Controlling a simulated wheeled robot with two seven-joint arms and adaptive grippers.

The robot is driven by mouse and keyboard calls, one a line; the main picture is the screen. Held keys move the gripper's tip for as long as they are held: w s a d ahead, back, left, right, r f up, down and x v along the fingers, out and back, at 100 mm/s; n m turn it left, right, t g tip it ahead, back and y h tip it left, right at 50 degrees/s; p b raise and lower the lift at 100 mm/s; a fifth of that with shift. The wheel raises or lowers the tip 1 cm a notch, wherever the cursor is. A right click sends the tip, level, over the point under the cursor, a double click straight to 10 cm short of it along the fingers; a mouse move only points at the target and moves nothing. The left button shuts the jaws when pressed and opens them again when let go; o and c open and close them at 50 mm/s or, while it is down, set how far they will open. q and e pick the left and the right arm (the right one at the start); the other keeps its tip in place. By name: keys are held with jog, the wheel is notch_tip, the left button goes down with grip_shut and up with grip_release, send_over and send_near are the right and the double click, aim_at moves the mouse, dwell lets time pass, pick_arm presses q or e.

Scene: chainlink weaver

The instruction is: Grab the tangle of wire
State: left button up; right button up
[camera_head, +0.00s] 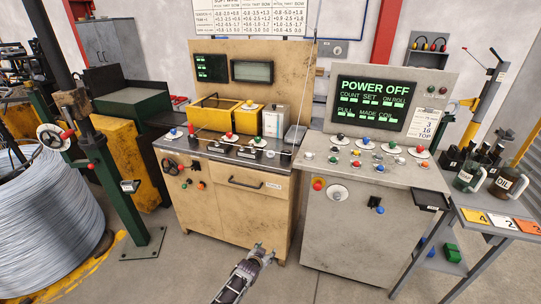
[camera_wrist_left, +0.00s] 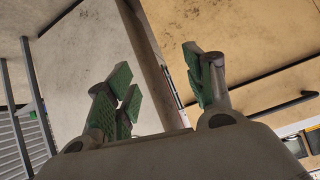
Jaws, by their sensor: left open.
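A large coil of grey wire (camera_head: 45,225) stands at the left edge of the head view, cut off by the frame. I cannot make out a separate loose tangle of wire in either view. My left gripper (camera_head: 262,250) is at the bottom middle of the head view, in front of the gap between the two cabinets and well to the right of the coil. Its green-padded fingers are apart in the left wrist view (camera_wrist_left: 162,88), with nothing between them. My right gripper is out of view.
A beige cabinet (camera_head: 235,205) and a grey control cabinet (camera_head: 345,235) with a "POWER OFF" screen (camera_head: 372,103) stand ahead. A green post (camera_head: 115,190) stands beside the coil. A table (camera_head: 490,222) with mugs is at right. Floor in front of the beige cabinet is clear.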

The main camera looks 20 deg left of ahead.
pick_arm(q)
jog(key=w+r+t, duration=0.2)
jog(key=w+r, duration=0.3)
jog(key=r, duration=0.4)
jog(key=w+r+t, duration=0.1)
jog(key=w+r, duration=0.3)
jog(key=r, duration=0.6)
jog(key=a+r+n+t+y, duration=0.1)
jog(key=a+r, duration=0.1)
jog(key=r, duration=0.7)
jog(key=w+a+r+n+t+y, duration=0.1)
jog(key=a+r+n+t+y, duration=0.1)
jog(key=r, duration=0.8)
jog(key=shift+w+a+r, duration=0.2)
jog(key=shift+w+r, duration=0.05)
jog(key=shift+w, duration=0.05)
jog(key=shift+n, duration=0.4)
